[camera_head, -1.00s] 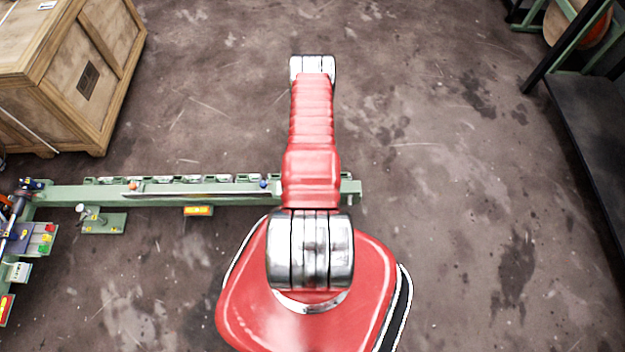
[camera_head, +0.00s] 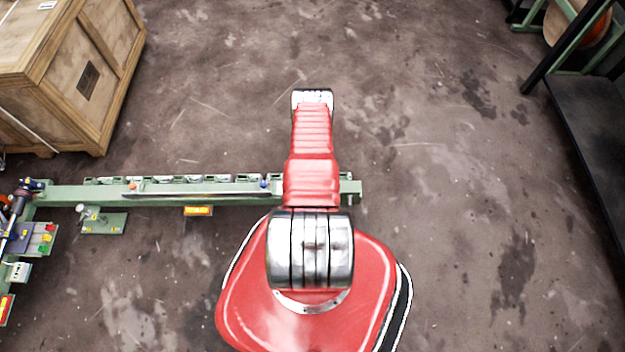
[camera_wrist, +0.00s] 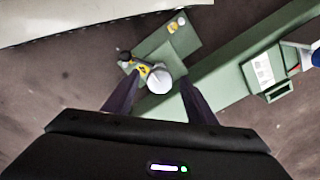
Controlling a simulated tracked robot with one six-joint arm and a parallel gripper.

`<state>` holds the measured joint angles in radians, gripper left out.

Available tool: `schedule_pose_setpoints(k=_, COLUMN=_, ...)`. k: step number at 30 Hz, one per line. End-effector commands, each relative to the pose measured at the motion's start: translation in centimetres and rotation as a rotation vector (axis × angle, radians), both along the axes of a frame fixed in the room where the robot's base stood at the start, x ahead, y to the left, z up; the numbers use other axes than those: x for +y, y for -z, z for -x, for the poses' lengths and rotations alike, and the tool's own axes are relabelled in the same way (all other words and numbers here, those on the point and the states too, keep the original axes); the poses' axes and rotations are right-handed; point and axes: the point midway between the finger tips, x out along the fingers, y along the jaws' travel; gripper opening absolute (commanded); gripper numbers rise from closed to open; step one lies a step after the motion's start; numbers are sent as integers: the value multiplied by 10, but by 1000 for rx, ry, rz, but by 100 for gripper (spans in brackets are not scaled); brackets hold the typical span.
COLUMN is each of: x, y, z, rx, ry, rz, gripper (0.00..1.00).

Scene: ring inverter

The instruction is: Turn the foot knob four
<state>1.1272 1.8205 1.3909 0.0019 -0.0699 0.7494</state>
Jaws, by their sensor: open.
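In the wrist view a round pale metal knob (camera_wrist: 158,80) stands on a green foot plate (camera_wrist: 183,37) beside a green beam (camera_wrist: 225,68). A small yellow part with dark marks sits against the knob's left side. My gripper (camera_wrist: 159,91) is open, its two dark fingers reaching toward the knob, one on each side in the picture. I cannot tell whether they touch it. In the head view my gripper is hidden behind my red arm. A similar knob (camera_head: 92,213) on a foot plate (camera_head: 104,224) shows there at left; I cannot tell if it is the same one.
The long green machine beam (camera_head: 70,196) runs across the head view and passes behind my arm. A wooden crate (camera_head: 75,75) stands at upper left. A dark bench (camera_head: 590,130) is at right. A green box (camera_wrist: 268,75) sits by the beam in the wrist view.

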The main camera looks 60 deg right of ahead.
Motion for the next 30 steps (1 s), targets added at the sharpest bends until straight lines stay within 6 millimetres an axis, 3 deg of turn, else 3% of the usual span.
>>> schedule_pose_setpoints(k=7, x=0, y=0, z=0, rx=0, ry=0, rz=0, gripper=50)
schedule_pose_setpoints(k=24, x=0, y=0, z=0, rx=0, ry=0, rz=0, gripper=10)
schedule_pose_setpoints(k=30, x=0, y=0, z=0, rx=0, ry=-19, rz=0, gripper=10)
